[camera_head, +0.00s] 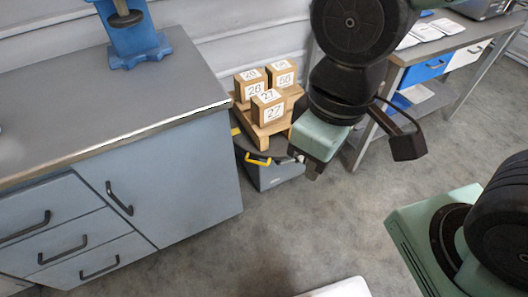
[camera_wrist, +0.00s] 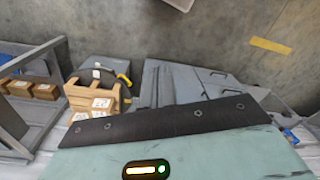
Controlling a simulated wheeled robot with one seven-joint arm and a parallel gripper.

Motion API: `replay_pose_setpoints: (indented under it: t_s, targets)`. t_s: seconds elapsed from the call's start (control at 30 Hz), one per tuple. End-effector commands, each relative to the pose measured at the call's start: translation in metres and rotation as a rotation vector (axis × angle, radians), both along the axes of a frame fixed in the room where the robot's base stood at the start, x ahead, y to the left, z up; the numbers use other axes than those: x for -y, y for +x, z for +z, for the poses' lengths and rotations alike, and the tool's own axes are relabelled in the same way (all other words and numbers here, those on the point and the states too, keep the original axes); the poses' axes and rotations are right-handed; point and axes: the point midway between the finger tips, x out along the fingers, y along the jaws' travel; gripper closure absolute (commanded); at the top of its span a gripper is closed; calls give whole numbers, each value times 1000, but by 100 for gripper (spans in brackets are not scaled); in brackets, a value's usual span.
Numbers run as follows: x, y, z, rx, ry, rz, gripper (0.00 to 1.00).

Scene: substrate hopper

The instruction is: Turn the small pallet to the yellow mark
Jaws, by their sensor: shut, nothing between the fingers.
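The small wooden pallet (camera_head: 291,98) carries several numbered cardboard boxes (camera_head: 268,104). It sits on a dark-topped grey stand (camera_head: 275,175) between the cabinet and the bench. A black handle bar with a yellow section (camera_head: 258,160) runs along the stand's near side. The pallet (camera_wrist: 82,104) also shows at left in the wrist view, with the curved bar (camera_wrist: 123,78) beside it. A small yellow patch (camera_head: 236,131) shows at the stand's left edge, partly hidden by the cabinet. My gripper (camera_head: 312,174) is shut and empty, right of the stand; its fingertips are small and dark.
A blue-grey cabinet (camera_head: 165,175) with a grey worktop stands close on the left. A bench with drawers (camera_head: 425,72) stands at the right back. A yellow floor strip (camera_wrist: 273,46) lies on open floor in the wrist view. The floor in front of the stand is clear.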

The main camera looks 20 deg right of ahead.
Motion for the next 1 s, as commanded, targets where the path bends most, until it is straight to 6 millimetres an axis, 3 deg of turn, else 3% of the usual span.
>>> replay_pose_setpoints:
  t_s: [0.3, 0.43, 0.47, 0.57, 1.0]
  targets:
    - [0, 0, 0, 0, 0, 0, 100]
    - [0, 4, -7, 6, 4, 5, 67]
    - [-1, 8, -12, 12, 6, 9, 64]
    - [-3, 31, -41, 53, 25, 36, 64]
    - [3, 200, -228, 431, 142, 315, 64]
